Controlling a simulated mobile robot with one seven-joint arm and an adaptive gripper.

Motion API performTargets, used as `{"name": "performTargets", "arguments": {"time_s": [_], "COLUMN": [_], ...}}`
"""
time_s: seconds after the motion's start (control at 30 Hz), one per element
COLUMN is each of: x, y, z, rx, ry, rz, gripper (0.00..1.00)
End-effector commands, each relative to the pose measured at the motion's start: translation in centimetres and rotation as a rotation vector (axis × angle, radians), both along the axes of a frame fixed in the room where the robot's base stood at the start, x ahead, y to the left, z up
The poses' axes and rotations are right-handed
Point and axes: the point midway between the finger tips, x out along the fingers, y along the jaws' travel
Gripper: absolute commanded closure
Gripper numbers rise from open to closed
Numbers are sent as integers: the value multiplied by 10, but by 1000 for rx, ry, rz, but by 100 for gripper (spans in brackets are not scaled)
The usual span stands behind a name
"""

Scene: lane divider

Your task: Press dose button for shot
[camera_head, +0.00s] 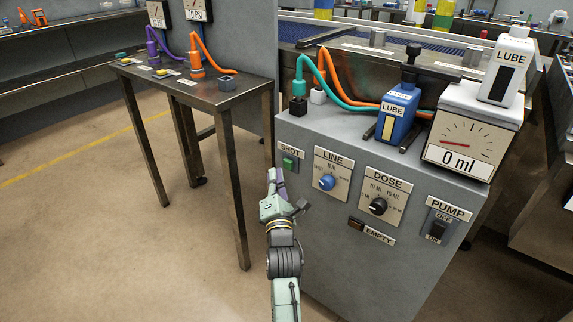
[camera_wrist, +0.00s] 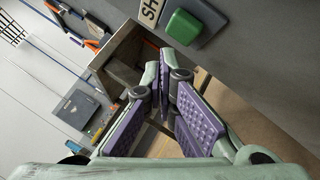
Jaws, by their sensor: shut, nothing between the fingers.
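The green button (camera_head: 288,163) sits under the SHOT label (camera_head: 290,150) at the upper left of the grey machine's front. In the wrist view the button (camera_wrist: 184,27) shows large at the top, on its grey plate. My gripper (camera_head: 275,179) is just left of and below the button in the head view. In the wrist view its purple-padded fingers (camera_wrist: 168,88) are shut and empty, with the tips below the button and apart from it in the picture. The DOSE dial (camera_head: 377,206) is on the same front, right of the LINE dial (camera_head: 327,182).
A blue LUBE bottle (camera_head: 398,113) and a scale (camera_head: 466,147) reading 0 ml stand on the machine. A metal table (camera_head: 205,95) stands left of my gripper. The floor in front is clear.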

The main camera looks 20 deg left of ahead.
Motion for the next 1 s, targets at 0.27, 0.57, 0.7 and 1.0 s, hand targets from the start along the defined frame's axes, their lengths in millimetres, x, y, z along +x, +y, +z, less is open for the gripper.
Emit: {"name": "performTargets", "arguments": {"time_s": [0.27,0.57,0.7,1.0], "x": [-28,-41,-41,-40], "y": [11,15,15,15], "z": [0,0,1,1], "rx": [-3,1,1,0], "ry": [0,0,0,-1], "rz": [3,2,2,2], "gripper": [100,100,100,100]}}
